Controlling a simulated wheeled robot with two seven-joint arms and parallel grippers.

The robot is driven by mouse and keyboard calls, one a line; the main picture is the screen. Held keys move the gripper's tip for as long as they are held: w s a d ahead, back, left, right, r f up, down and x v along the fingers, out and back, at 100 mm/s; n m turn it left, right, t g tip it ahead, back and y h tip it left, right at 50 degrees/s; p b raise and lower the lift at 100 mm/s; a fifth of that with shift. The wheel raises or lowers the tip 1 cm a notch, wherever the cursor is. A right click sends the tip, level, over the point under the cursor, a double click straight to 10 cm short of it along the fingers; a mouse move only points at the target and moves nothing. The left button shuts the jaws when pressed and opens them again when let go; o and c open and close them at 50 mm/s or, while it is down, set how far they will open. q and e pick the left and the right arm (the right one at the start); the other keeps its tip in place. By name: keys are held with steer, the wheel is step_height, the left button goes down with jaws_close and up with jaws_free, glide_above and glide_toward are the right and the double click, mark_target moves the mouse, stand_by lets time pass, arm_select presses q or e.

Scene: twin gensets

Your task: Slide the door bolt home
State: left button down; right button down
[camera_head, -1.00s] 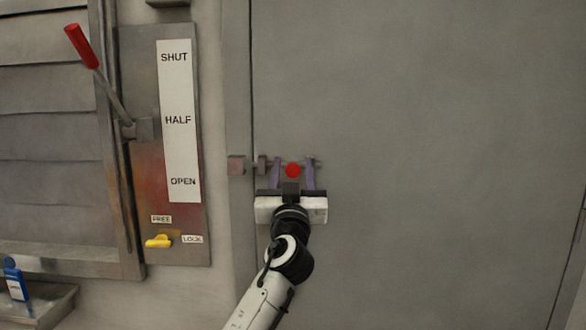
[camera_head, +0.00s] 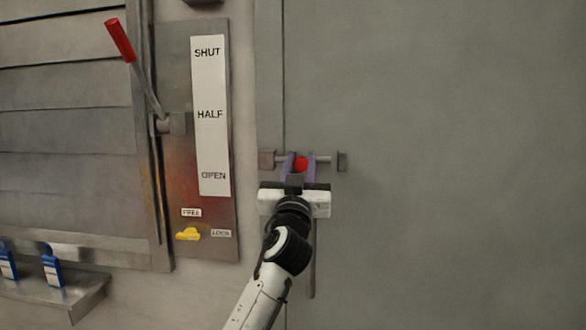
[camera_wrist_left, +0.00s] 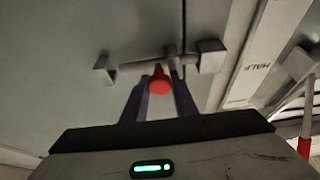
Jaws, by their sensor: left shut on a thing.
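The door bolt (camera_head: 324,160) is a thin horizontal rod with a red knob (camera_head: 302,164), near the left edge of the grey door. My left gripper (camera_head: 301,163) comes from below and is shut on the red knob, one purple finger on each side. The rod's left end reaches the keeper block (camera_head: 267,160) on the frame; how deep it sits cannot be told. A bracket (camera_head: 342,161) stands at the right end. The left wrist view also shows the knob (camera_wrist_left: 159,82) between the fingers and the keeper (camera_wrist_left: 211,56). My right gripper is not in view.
Left of the door is a panel with a red-handled lever (camera_head: 120,41), a SHUT/HALF/OPEN scale (camera_head: 211,120) and a yellow latch (camera_head: 188,234). A vertical bar (camera_head: 312,265) hangs below my gripper. A shelf (camera_head: 70,299) holds blue tagged items. The door's right side is clear.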

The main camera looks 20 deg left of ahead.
arm_select(q)
steer(key=shift+a+f, duration=0.1)
steer(key=shift+a, duration=0.2)
steer(key=c, duration=1.4)
jaws_free()
steer(key=shift+a, duration=0.1)
steer(key=shift+c, duration=0.2)
steer(key=shift+s, duration=0.1)
steer(key=shift+s+d+f, duration=0.15)
steer(key=shift+s+d, duration=0.1)
steer(key=b+v, duration=0.1)
steer(key=v, duration=0.8)
steer(key=shift+s, duration=0.3)
